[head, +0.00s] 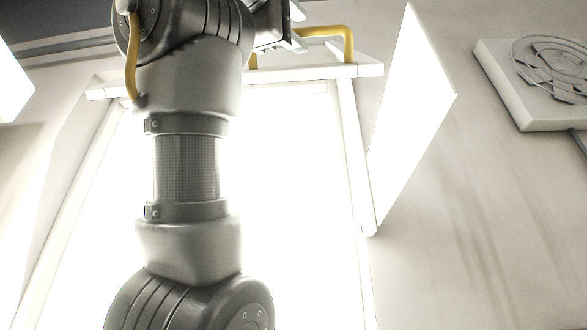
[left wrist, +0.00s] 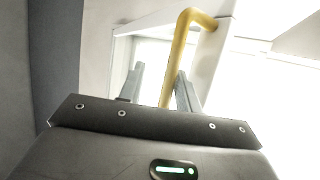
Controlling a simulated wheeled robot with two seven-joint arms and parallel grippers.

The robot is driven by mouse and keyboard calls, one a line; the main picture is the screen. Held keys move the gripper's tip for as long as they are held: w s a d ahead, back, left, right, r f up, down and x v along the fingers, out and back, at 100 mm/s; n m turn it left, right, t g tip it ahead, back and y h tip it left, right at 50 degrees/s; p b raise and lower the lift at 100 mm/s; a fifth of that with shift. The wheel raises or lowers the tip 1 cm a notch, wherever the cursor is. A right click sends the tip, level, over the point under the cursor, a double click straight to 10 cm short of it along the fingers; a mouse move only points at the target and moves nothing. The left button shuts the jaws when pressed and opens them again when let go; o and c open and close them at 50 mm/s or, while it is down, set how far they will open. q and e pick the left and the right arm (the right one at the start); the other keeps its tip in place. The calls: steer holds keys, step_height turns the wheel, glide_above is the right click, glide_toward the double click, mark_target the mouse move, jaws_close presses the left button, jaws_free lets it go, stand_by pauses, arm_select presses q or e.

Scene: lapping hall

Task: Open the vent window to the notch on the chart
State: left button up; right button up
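The bright window (head: 290,200) fills the middle of the head view, its pane washed out to white. A white bar (head: 365,70) runs along the top of its frame and carries a yellow handle (head: 348,45). My left gripper (head: 298,28) is at that handle's left end, partly hidden by my arm. In the left wrist view, the fingers of my left gripper (left wrist: 160,85) stand apart, with the yellow handle (left wrist: 178,55) passing between or just beyond them. It looks nearer the right finger; I cannot tell whether they touch. My right gripper and any notched chart are not in view.
A bright white panel (head: 410,120) stands out at an angle just right of the window. A round vented unit (head: 550,70) is mounted on the wall farther right. My left arm covers much of the window's left half. The wall at lower right is bare.

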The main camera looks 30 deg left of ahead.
arm_select(q)
steer(key=b+v, duration=0.6)
steer(key=v, duration=0.4)
steer(key=shift+s+f+b, duration=0.2)
steer(key=shift+s+b, duration=0.1)
steer(key=shift+s, duration=0.05)
